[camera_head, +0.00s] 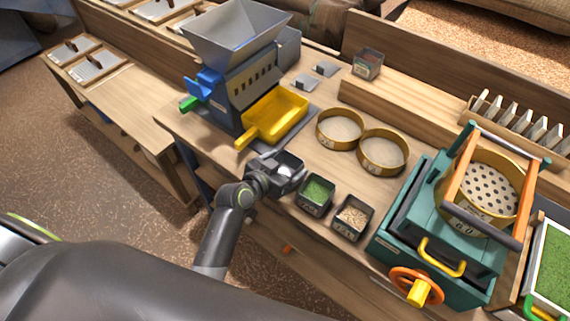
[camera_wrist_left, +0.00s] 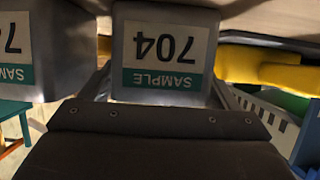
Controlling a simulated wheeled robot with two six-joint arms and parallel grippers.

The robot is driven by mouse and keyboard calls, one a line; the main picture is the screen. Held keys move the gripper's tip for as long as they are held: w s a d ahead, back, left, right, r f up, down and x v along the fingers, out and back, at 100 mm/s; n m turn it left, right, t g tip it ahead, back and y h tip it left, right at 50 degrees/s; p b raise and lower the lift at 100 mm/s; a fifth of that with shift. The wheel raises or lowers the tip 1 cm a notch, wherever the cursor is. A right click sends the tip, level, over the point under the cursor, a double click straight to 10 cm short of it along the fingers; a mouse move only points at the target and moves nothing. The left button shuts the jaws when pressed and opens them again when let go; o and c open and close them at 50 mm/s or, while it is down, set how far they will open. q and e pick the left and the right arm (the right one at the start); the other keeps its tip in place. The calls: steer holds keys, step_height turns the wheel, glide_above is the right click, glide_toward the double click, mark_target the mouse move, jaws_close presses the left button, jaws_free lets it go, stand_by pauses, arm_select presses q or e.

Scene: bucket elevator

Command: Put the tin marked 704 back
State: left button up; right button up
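The tin marked 704 (camera_wrist_left: 165,50) is a small grey square tin with a white and green SAMPLE label, which appears upside down in the left wrist view. In the head view the tin (camera_head: 288,169) has pale contents and is at the bench's front edge. My left gripper (camera_head: 284,172) has its fingers on both sides of the tin and looks shut on it. I cannot tell whether the tin's base touches the bench. My right gripper is not in view.
A tin with green contents (camera_head: 317,190) stands close beside it, then a tin of pale grains (camera_head: 353,216). A yellow scoop tray (camera_head: 277,115) lies behind, below the grey hopper (camera_head: 236,34). Two round sieves (camera_head: 340,128) and a teal machine (camera_head: 420,235) stand to the right.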

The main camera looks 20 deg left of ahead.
arm_select(q)
steer(key=shift+o, duration=0.5)
steer(key=shift+r, duration=0.1)
steer(key=shift+r, duration=0.2)
steer(key=shift+s+a, duration=0.15)
steer(key=shift+s, duration=0.15)
steer(key=b+v, duration=0.1)
steer(key=v, duration=1)
steer(key=shift+s+r, duration=0.1)
steer(key=shift+s, duration=0.1)
